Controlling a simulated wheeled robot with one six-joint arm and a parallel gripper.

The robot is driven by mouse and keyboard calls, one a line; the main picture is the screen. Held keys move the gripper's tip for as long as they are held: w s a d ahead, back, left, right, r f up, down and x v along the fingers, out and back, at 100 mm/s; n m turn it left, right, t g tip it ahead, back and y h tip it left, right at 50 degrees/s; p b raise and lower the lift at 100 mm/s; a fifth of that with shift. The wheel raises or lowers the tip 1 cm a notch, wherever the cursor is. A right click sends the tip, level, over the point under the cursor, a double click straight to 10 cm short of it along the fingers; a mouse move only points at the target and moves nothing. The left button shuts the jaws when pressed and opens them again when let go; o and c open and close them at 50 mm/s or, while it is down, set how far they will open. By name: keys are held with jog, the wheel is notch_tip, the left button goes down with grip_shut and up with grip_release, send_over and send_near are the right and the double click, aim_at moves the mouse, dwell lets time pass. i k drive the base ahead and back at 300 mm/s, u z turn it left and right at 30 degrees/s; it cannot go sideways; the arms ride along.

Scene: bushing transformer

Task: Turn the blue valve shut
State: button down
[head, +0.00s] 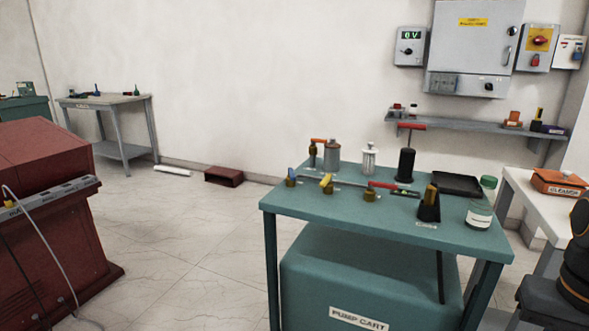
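The blue valve (291,177) is on the left end of the teal pump cart's top (300,205). It has a small brass body, and its short blue handle appears to stand upright. A yellow-handled valve (326,182) and a red-handled valve (382,185) sit to its right along the same pipe run. The blue handle is too small to tell its exact angle.
Bottles, a black cylinder (405,163), a dark tray (458,184) and a holder (429,207) crowd the cart top. A maroon cabinet (50,200) stands left, a white table (540,190) right. Floor between cabinet and cart is clear.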

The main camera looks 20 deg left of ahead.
aim_at(290, 171)
jog(key=u, duration=1.25)
jog(key=i, duration=1)
jog(key=z, duration=0.8)
